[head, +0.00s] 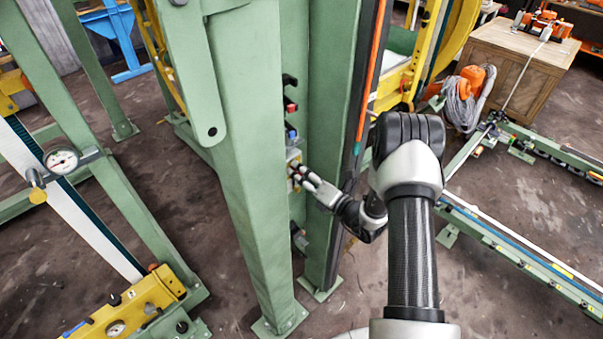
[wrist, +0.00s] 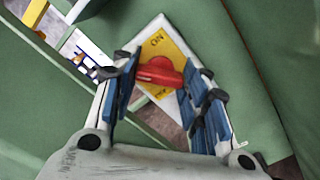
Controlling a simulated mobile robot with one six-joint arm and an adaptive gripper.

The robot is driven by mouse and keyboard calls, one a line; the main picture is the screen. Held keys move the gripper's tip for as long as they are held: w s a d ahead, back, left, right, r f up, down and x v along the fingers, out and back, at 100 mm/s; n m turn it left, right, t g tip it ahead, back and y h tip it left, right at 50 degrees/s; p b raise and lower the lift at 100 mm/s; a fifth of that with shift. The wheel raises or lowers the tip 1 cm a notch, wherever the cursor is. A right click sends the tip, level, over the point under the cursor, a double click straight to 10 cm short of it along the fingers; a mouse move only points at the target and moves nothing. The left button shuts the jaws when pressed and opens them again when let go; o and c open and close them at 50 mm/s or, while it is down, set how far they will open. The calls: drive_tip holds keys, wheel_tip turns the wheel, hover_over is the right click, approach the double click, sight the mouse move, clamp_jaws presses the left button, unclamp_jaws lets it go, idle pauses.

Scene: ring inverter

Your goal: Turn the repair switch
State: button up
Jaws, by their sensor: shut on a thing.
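The repair switch is a red knob (wrist: 158,69) on a yellow and white plate (wrist: 155,38) with lettering that reads "ON", seen tilted in the wrist view. My gripper (head: 297,176) reaches from the right to the plate on the green post in the head view. In the wrist view my gripper (wrist: 166,76) has its blue-padded fingers on both sides of the red knob, shut on it.
Green posts (head: 245,150) stand close on both sides of the switch. Above it are a blue button (head: 291,134), a red button (head: 290,105) and a black knob (head: 289,80). A wooden crate (head: 510,70) and coiled cable (head: 462,105) stand at the back right.

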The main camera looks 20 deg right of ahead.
drive_tip(key=m, duration=0.3)
drive_tip(key=shift+m+p, duration=0.3)
drive_tip(key=shift+m, duration=1.8)
drive_tip(key=o, duration=1)
drive_tip(key=shift+o, duration=0.2)
